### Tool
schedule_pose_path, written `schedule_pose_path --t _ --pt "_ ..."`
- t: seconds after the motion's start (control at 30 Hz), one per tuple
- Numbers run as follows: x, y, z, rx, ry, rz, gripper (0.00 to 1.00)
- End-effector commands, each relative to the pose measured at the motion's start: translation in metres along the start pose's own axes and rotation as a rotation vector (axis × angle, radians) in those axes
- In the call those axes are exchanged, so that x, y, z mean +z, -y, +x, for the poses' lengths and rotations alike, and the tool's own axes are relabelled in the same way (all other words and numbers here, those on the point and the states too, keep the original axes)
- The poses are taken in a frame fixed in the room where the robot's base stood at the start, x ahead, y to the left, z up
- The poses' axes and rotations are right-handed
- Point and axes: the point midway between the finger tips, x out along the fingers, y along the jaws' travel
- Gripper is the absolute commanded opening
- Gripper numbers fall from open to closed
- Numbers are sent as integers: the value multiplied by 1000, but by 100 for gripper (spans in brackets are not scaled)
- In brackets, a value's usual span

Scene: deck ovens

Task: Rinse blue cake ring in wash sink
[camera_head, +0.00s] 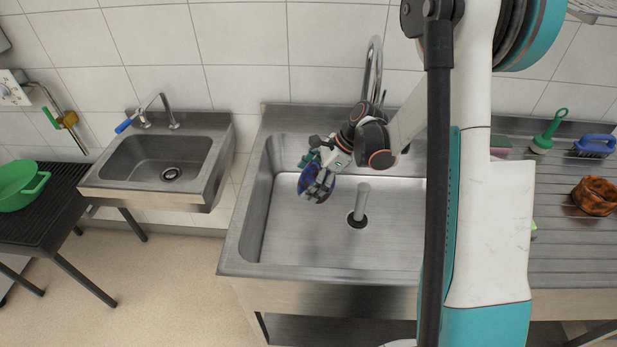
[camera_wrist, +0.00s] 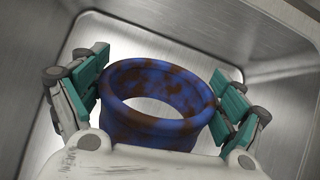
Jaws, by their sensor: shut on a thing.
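The blue cake ring (camera_wrist: 150,130) is blue with brown stains and sits between the two teal fingers of my gripper (camera_wrist: 160,90) in the wrist view. My gripper is shut on the ring. In the head view my gripper (camera_head: 313,165) holds the ring (camera_head: 317,184) tilted inside the large wash sink (camera_head: 250,215), towards its back left and above the floor of the basin. The sink's tall curved tap (camera_head: 375,60) stands behind, partly hidden by my arm. No water stream can be made out.
A pale standpipe (camera_head: 360,203) rises from the basin floor near the ring. A small hand sink (camera_head: 160,165) is at left, beside a dark rack with a green pan (camera_head: 20,186). Brushes (camera_head: 593,145) and a brown object (camera_head: 595,195) lie on the right drainboard.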

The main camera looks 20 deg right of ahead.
Motion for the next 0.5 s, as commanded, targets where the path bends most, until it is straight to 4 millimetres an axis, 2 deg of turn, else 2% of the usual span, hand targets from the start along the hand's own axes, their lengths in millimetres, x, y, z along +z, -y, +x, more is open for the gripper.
schedule_pose_path --t 0.5 --pt "-29 0 40 0 0 0 62"
